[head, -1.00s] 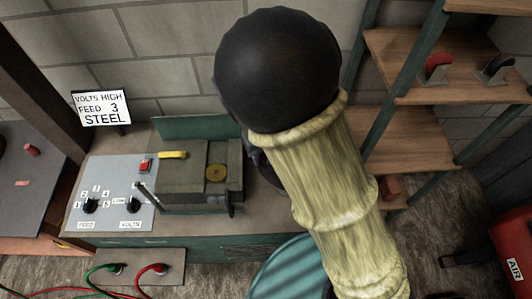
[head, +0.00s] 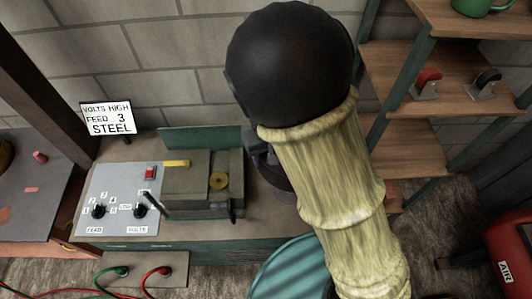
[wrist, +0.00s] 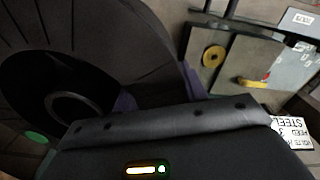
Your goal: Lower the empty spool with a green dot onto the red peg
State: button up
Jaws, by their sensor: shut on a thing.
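A large dark spool (wrist: 90,25) fills the upper left of the wrist view. Its round hub opening faces the camera, and a green dot (wrist: 37,136) shows on its flange. My gripper (wrist: 160,92) is shut on it; its purplish fingers are mostly hidden by the dark gripper body. In the head view my arm hides the spool and most of the gripper. A small red cylinder (head: 40,157) stands on the grey bench at left. A red rounded piece (head: 428,76) sits on a grey bracket on the shelf. I cannot tell which is the red peg.
A machine with a yellow disc (head: 218,181), a red button and two dials stands left of my arm. A sign (head: 107,118) stands behind it. A wooden shelf (head: 445,88) holds a black bracketed piece (head: 487,78) and a green mug (head: 482,6). A red air tank (head: 510,245) is at right.

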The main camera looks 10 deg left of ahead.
jog(key=shift+r+p, duration=3.3)
jog(key=shift+r, duration=0.45)
jog(key=shift+w+f, duration=0.1)
